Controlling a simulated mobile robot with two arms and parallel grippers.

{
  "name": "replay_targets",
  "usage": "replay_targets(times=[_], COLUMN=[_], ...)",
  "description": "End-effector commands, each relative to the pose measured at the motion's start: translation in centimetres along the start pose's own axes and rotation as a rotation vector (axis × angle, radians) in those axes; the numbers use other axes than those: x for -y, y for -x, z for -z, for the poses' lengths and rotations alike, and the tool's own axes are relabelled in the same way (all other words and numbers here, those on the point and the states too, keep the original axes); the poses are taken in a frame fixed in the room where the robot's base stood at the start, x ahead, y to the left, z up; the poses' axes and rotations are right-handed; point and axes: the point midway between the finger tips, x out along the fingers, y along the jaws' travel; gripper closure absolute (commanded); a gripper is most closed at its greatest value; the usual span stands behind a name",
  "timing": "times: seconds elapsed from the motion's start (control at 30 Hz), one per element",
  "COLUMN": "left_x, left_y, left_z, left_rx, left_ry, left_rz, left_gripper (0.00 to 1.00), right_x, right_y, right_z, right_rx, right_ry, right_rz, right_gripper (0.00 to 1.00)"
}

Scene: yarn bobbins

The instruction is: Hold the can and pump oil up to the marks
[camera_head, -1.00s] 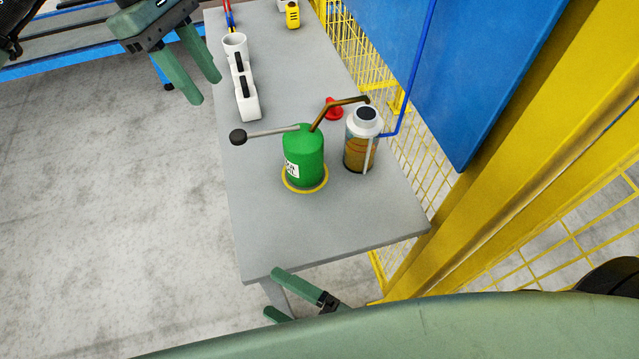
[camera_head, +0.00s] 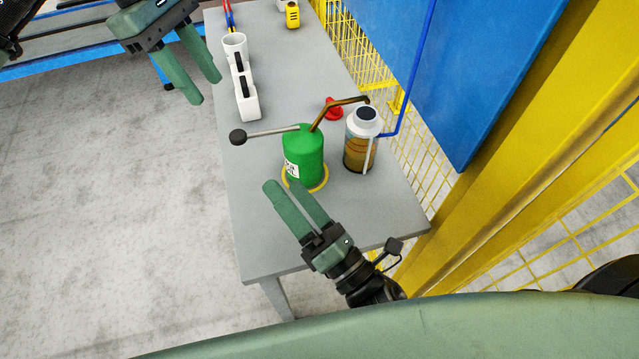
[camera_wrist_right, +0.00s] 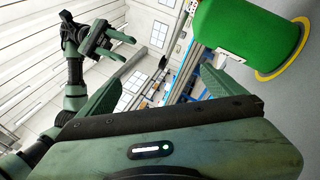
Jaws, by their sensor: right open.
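The green oil can (camera_head: 305,152) stands upright on a yellow ring (camera_head: 320,184) on the grey table. Its brown spout points right over the oil reservoir, and its pump lever with a black knob (camera_head: 238,137) sticks out left. The reservoir (camera_head: 360,150) is a clear cylinder with amber contents and a grey cap, just right of the can. My right gripper (camera_head: 284,188) is open and empty, just in front of the can's base; the can (camera_wrist_right: 245,35) fills the upper right of the right wrist view. My left gripper (camera_head: 205,88) is open and empty, left of the table, over the floor.
A red object (camera_head: 334,108) lies behind the can. A white holder (camera_head: 246,95) and a yellow device (camera_head: 292,15) stand further back. Yellow mesh fence (camera_head: 440,165) and a blue panel border the table's right side. The table's left front is clear.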

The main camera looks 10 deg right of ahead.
Motion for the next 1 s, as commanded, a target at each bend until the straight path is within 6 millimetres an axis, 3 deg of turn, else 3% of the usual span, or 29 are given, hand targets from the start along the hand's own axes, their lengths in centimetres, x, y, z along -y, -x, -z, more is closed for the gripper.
replay_targets(times=[0.2,0.4,0.67,1.0], left_x=[0.0,0.0,0.0,0.0], left_y=[0.0,0.0,0.0,0.0], left_z=[0.0,0.0,0.0,0.0], left_rx=[0.0,0.0,0.0,0.0], left_ry=[0.0,0.0,0.0,0.0], left_rz=[0.0,0.0,0.0,0.0], left_gripper=[0.64,0.64,0.64,0.64], right_x=[6.2,9.8,11.5,13.2], right_y=[-0.5,-0.2,-0.7,-5.4], right_z=[-1.1,-2.0,-2.5,-2.9], right_rx=[-0.03,-0.095,-0.133,-0.132], right_ry=[0.559,0.909,1.052,1.051], right_rz=[0.207,0.334,0.382,0.38], right_gripper=[0.03,0.03,0.03,0.03])
